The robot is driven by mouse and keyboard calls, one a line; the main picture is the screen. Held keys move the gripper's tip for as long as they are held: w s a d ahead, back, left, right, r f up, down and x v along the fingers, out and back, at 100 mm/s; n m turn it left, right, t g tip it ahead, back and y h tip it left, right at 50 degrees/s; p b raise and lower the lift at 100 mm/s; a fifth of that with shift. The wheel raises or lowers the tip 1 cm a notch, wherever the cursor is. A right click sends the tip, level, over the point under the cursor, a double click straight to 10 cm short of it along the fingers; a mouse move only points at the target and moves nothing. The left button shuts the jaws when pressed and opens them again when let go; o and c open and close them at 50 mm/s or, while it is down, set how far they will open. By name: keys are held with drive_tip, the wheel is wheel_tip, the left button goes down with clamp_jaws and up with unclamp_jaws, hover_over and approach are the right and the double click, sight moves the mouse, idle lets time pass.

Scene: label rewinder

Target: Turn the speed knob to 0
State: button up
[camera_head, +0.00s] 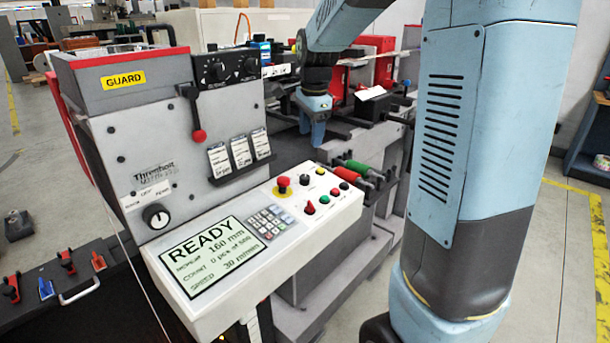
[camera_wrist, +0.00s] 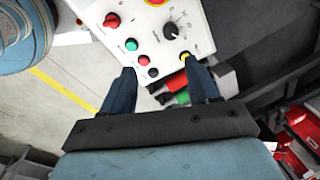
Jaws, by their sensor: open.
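A black knob with a pointer and dial marks (camera_wrist: 171,31) is on the white control panel in the wrist view. It shows small in the head view (camera_head: 304,180), but I cannot read its label or setting. The panel (camera_head: 345,209) has a screen (camera_head: 214,254) reading READY and a speed of 30. My gripper (camera_wrist: 158,70) is open and empty, its fingers apart at the panel's edge near a black and a yellow button. The knob lies beyond the fingertips, not between them. In the head view my gripper (camera_head: 317,130) is behind the panel.
A red mushroom button (camera_head: 283,184) and several coloured buttons surround the knob. Red and green handles (camera_head: 358,167) stick out beside the panel. Another black knob (camera_head: 155,216) is on the machine's upright front, and a red-tipped lever (camera_head: 198,134) hangs above the panel.

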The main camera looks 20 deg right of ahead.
sight(305, 177)
drive_tip(key=w+f, duration=0.1)
drive_tip(key=f, duration=0.4)
drive_tip(key=w+f+m, duration=0.1)
drive_tip(key=w+f, duration=0.1)
drive_tip(key=f, duration=0.3)
drive_tip(key=w+f+m, duration=0.1)
drive_tip(key=w+f, duration=0.1)
drive_tip(key=f, duration=0.4)
drive_tip(key=shift+w+g, duration=0.1)
drive_tip(key=shift+g, duration=0.2)
drive_tip(key=c, duration=1)
